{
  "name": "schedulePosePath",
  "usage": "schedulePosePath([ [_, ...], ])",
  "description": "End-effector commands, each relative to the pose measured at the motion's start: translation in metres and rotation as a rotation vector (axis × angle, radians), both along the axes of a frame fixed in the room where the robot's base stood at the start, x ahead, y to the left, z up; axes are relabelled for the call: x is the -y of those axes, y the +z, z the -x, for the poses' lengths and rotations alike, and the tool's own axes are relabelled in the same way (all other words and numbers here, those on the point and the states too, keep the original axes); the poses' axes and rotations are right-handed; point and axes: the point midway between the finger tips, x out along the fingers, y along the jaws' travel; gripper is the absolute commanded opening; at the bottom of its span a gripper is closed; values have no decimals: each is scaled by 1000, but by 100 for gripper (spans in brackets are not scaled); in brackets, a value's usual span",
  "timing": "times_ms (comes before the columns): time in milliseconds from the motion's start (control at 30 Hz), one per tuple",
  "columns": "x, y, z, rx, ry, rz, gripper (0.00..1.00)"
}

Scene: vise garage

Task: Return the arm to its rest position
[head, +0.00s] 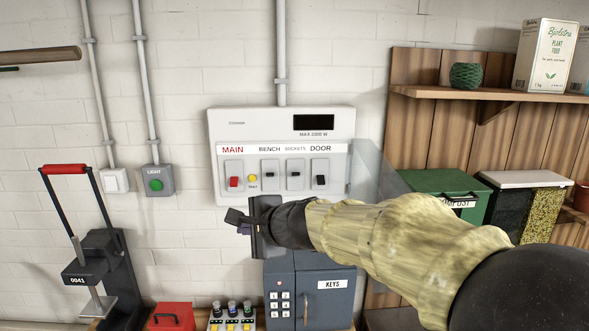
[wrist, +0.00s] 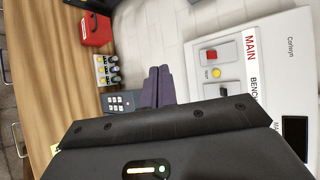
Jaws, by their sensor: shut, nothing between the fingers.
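My arm reaches in from the lower right of the head view. My gripper (head: 240,222) is at its end, just below the white switch panel (head: 224,128) on the wall, and appears in front of it. In the wrist view the two dark fingers of my gripper (wrist: 158,72) are together with nothing between them. The panel also shows in the wrist view (wrist: 270,55), turned on its side. Its MAIN switch (head: 233,182) is red, with a yellow test button beside it. The BENCH, SOCKETS and DOOR switches are black. The panel's display is dark.
A blue-grey KEYS box (head: 322,306) with a keypad stands below the panel. A red box (head: 172,316) and several bottles in a rack (head: 232,318) sit left of it. A press marked 0041 (head: 100,265) stands at left. Bins (head: 448,190) and a shelf (head: 490,95) are at right.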

Motion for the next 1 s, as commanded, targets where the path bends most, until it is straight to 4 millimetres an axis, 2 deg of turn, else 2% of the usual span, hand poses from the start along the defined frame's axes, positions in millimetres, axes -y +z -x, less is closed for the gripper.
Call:
schedulePosePath([
  [367,40,-48,12,3,55,221,0],
  [567,75,-89,29,-5,126,413,0],
  [767,129,-149,68,-33,288,701,0],
  [1000,200,-210,131,-86,564,1019,0],
])
